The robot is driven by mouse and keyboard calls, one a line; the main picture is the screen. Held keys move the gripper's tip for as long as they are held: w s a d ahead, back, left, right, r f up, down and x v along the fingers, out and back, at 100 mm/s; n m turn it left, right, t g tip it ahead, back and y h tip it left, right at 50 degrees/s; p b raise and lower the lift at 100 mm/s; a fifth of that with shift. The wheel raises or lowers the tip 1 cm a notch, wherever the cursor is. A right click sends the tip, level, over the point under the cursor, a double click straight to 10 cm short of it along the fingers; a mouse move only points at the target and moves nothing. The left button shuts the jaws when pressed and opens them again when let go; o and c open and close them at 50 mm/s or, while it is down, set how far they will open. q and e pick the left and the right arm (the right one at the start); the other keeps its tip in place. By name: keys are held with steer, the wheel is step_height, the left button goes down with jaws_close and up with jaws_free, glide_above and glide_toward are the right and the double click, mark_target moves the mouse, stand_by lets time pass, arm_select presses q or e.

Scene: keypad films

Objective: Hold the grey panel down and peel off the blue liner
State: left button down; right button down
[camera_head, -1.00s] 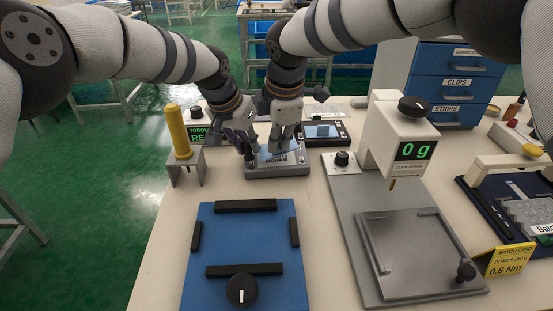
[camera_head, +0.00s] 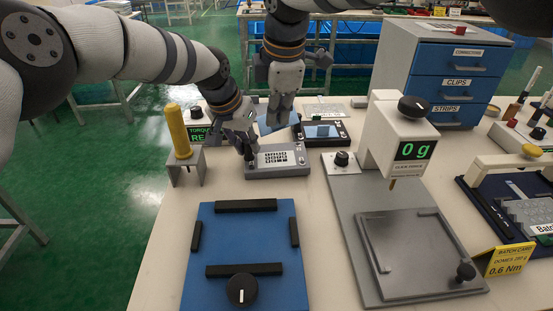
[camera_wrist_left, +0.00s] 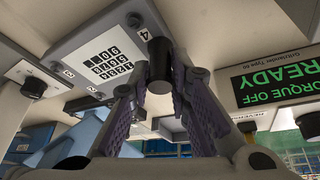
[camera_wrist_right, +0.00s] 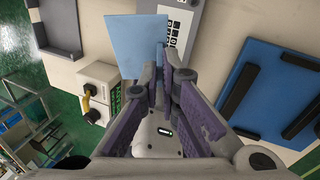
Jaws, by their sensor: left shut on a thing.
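The grey panel (camera_head: 290,171) lies on the table, its white keypad face with black keys bare. It also shows in the left wrist view (camera_wrist_left: 98,32). My left gripper (camera_head: 248,149) is at the panel's left end, shut on a black post (camera_wrist_left: 160,58) beside the corner marked 4. The blue liner (camera_head: 268,125) is off the panel, held tilted above and behind it. In the right wrist view the liner (camera_wrist_right: 136,45) spreads out flat from my right gripper (camera_wrist_right: 161,78), whose fingertips are shut on its edge. The fingers partly hide the liner in the head view.
A blue fixture board (camera_head: 215,233) with black bars lies in front. A scale (camera_head: 350,240) reading 0 g stands to the right. A yellow-handled tool (camera_head: 178,132) in a stand is at the left. A dark device with a screen (camera_head: 321,132) sits behind the panel, close to the liner.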

arm_select(q)
steer(key=shift+f, duration=0.1)
arm_select(e)
steer(key=s+d+r, duration=0.3)
steer(key=d+r, duration=0.2)
steer(key=d, duration=0.1)
steer(key=shift+d, duration=0.15)
stand_by(0.6)
steer(key=shift+s, duration=0.1)
stand_by(0.4)
arm_select(q)
steer(key=c, duration=1.4)
jaws_free()
steer(key=shift+v, duration=4.65)
steer(key=shift+w, duration=0.1)
